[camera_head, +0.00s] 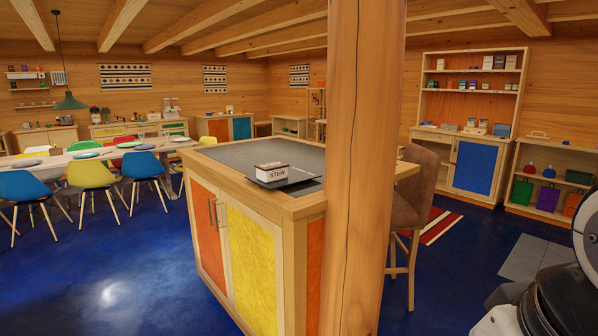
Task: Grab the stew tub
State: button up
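The stew tub (272,173) is a small box-like tub with a white top and a brown side marked STEW. It sits on a dark flat tray or board (298,184) on top of the kitchen island (235,152), near the island's front corner. My gripper is not clearly visible. Part of my own arm, white and black, shows at the lower right edge, well apart from the tub. Nothing visibly covers the tub.
A thick wooden post (362,190) stands right of the tub and hides part of the island. A brown bar stool (420,195) is behind it. A dining table (62,160) with coloured chairs is left. Blue floor (110,285) is clear at front left.

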aim_at(268, 173)
jog(key=i+j+z, duration=0.15)
jog(key=z, duration=0.2)
jog(key=i+j+z, duration=0.15)
jog(key=j+z, duration=0.25)
jog(key=i+j+z, duration=0.1)
jog(key=j+z, duration=0.25)
jog(key=i+j+z, duration=0.15)
jog(key=j+z, duration=0.15)
jog(key=j, duration=1)
jog(key=j+z, duration=0.35)
jog(key=j, duration=0.9)
